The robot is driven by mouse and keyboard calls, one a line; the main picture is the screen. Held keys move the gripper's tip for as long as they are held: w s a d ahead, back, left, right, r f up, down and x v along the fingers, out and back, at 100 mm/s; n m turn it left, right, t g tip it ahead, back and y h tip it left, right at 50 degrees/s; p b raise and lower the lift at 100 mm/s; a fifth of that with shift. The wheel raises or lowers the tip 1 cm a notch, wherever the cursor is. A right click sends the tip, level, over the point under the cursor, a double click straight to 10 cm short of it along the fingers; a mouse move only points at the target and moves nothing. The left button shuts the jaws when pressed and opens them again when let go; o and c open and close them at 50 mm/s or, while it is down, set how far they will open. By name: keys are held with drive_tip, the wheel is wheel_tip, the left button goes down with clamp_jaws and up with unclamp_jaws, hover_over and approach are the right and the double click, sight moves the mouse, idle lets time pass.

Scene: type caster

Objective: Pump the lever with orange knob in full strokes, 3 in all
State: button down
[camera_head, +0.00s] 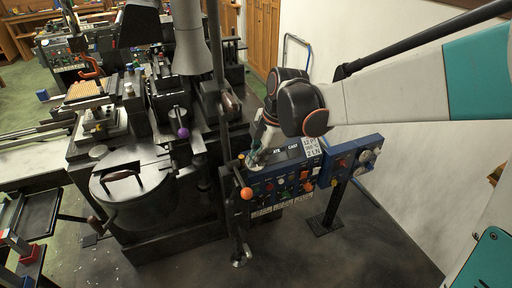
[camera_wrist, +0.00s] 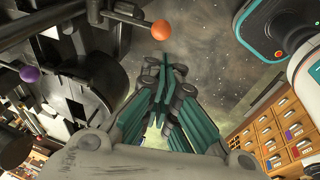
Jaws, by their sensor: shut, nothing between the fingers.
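The orange knob (camera_head: 247,193) sits at the end of a dark lever on the front of the black machine, left of the blue control panel. In the wrist view the orange knob (camera_wrist: 162,30) shows near the top, just beyond my fingertips. My gripper (camera_head: 252,163) is above the knob in the head view, close to the panel's left end. In the wrist view my gripper (camera_wrist: 165,68) has its teal fingers brought together with nothing between them. A small gap seems to separate the tips and the knob; contact cannot be told for sure.
A purple knob (camera_head: 183,132) is on the machine further left and also shows in the wrist view (camera_wrist: 30,74). The blue control panel (camera_head: 340,172) with several buttons stands right under my arm. A round black pot (camera_head: 130,190) is at left. The floor in front is clear.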

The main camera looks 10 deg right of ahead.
sight(246, 194)
drive_tip(key=b+x, duration=0.4)
drive_tip(key=x, duration=1)
drive_tip(key=shift+b, duration=0.3)
drive_tip(key=shift+f, duration=0.2)
drive_tip(key=shift+s+d+f+t+b, duration=0.15)
drive_tip(key=shift+f+t+b, duration=0.1)
drive_tip(key=shift+f+b, duration=0.2)
drive_tip(key=shift+s+f+t+b, duration=0.15)
drive_tip(key=shift+f+t+b, duration=0.1)
drive_tip(key=shift+f+b, duration=0.15)
wheel_tip(246, 194, down, 7)
drive_tip(key=b, duration=0.5)
drive_tip(key=shift+r, duration=0.15)
drive_tip(key=shift+r, duration=0.1)
